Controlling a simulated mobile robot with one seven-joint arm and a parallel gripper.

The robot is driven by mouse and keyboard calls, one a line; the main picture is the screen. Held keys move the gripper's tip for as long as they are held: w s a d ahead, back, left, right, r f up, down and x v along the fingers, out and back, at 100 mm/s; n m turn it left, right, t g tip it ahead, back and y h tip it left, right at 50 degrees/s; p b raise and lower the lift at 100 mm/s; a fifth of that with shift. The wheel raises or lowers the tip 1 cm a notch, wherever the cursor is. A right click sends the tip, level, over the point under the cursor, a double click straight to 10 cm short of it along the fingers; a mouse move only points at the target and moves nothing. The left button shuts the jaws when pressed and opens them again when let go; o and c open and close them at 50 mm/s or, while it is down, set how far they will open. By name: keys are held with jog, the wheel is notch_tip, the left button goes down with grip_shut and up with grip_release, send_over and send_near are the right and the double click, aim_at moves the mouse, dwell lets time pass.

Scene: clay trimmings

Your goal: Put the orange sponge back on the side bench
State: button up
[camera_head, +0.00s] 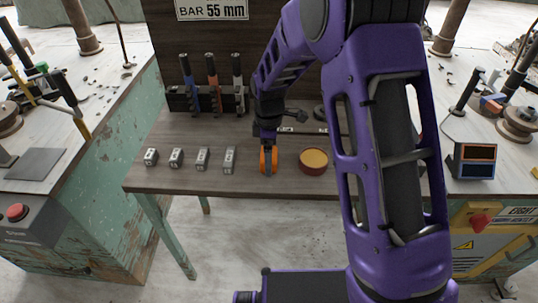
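My gripper (268,147) points down at the middle of the dark wooden table. A bright orange rounded piece (263,161), which looks like the orange sponge, shows on both sides of a dark finger at its tip. The finger covers its middle, and I cannot tell whether the gripper is shut on it. It is at or just above the tabletop. Side benches stand at the left (110,93) and right (458,135); which one the task means is not shown.
A round dish (313,161) with an orange-brown top stands close right of my gripper. Several small grey blocks (202,158) stand in a row to the left. A rack (208,100) of upright tools is behind. My arm hides the table's right part.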

notch_tip(320, 180, up, 12)
jog(key=p, duration=0.2)
jog(key=shift+r, duration=0.2)
dwell(0.5)
